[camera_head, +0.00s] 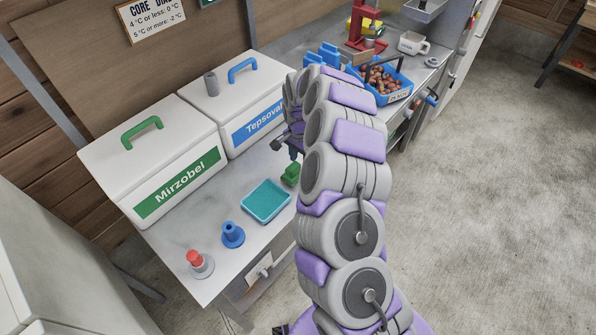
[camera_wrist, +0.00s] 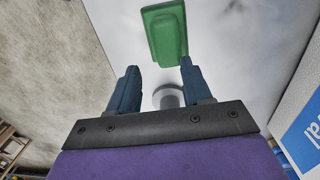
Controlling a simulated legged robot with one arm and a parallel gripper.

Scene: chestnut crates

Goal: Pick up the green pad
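The green pad (camera_head: 290,174) sits on the grey worktop beside the teal tray, partly hidden by my arm in the head view. In the wrist view the green pad (camera_wrist: 165,34) lies beyond my fingertips, toward the top of the picture, and appears whole. My gripper (camera_wrist: 158,72) is open, with its two dark blue fingers apart and the pad not between them. In the head view my gripper (camera_head: 294,150) is mostly hidden behind the arm, close to the pad.
A teal tray (camera_head: 265,187), a blue peg-like piece (camera_head: 232,236) and a red-topped piece (camera_head: 198,263) stand on the worktop. White boxes labelled Mirzobel (camera_head: 150,150) and Tepsoval (camera_head: 218,105) stand behind. A blue crate of chestnuts (camera_head: 396,98) is farther back.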

